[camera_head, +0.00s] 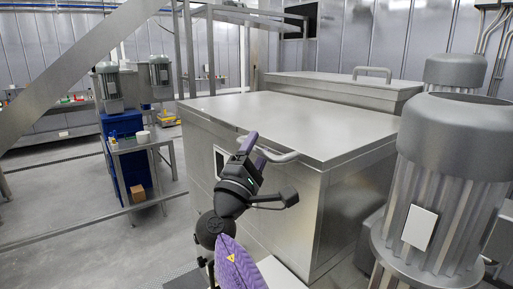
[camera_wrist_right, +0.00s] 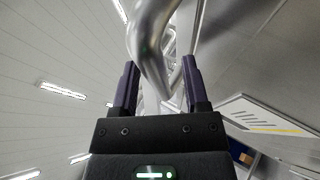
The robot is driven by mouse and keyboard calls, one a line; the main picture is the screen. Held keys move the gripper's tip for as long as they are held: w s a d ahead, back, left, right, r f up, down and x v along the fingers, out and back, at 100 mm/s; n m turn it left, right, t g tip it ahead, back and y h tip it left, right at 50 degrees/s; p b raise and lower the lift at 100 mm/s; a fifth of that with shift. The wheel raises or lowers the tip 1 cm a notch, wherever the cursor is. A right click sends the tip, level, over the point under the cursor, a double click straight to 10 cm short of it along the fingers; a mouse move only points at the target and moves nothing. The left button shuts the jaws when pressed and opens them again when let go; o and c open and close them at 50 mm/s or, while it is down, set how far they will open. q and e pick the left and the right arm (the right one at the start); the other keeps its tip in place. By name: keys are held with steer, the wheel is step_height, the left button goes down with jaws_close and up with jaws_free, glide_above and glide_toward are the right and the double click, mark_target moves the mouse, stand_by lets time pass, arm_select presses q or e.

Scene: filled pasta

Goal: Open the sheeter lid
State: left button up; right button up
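The sheeter lid (camera_head: 310,118) is a broad flat metal top lying level and shut on a large steel box (camera_head: 285,210). A curved metal handle (camera_head: 283,156) sits at its near edge. My right gripper (camera_head: 254,151) is at this handle, left of its bend. In the right wrist view the handle (camera_wrist_right: 151,45) runs between the two dark purple fingers of the gripper (camera_wrist_right: 159,66). The fingers stand wide apart, with gaps beside the bar. Contact cannot be told. My left gripper is not in view.
A grey motor (camera_head: 447,165) stands close at the right. Another lidded steel box (camera_head: 345,82) with its own handle (camera_head: 372,72) is behind. A small table (camera_head: 140,143) beside a blue cabinet stands at the left. Open floor (camera_head: 90,215) lies front left.

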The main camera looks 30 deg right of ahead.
jaws_close()
stand_by(1.3)
